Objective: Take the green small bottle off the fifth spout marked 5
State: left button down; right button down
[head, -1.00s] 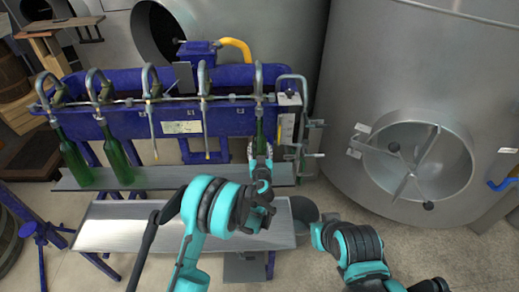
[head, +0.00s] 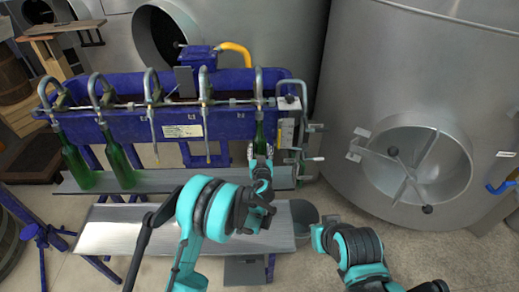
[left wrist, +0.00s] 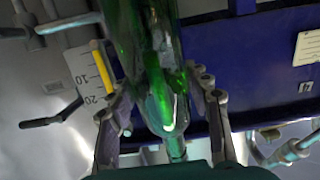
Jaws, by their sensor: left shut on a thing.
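The green small bottle (head: 260,133) is upright at the fifth spout (head: 259,84), the rightmost of the row. My left gripper (head: 260,155) is shut on it from the front and hides its lower part. In the left wrist view the green glass (left wrist: 147,45) lies between the two fingers of my left gripper (left wrist: 165,110). In the head view the bottle's top is close under the spout; I cannot tell whether the spout tip is still inside the neck.
Two green bottles (head: 76,163) (head: 120,160) stand under the two leftmost spouts on a grey shelf (head: 190,178). The third and fourth spouts hang free. A valve (head: 305,128) with handles stands just right of the bottle. A large steel tank (head: 420,70) fills the right.

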pick_arm(q)
jog(key=shift+s+r+g+p, duration=0.3)
jog(key=shift+s+p, duration=0.05)
jog(key=shift+s, duration=0.1)
dwell(0.5)
jog(key=shift+s+r+g+p, duration=0.3)
jog(key=shift+s+r+p, duration=0.1)
jog(key=shift+p, duration=0.2)
jog(key=shift+s, duration=0.15)
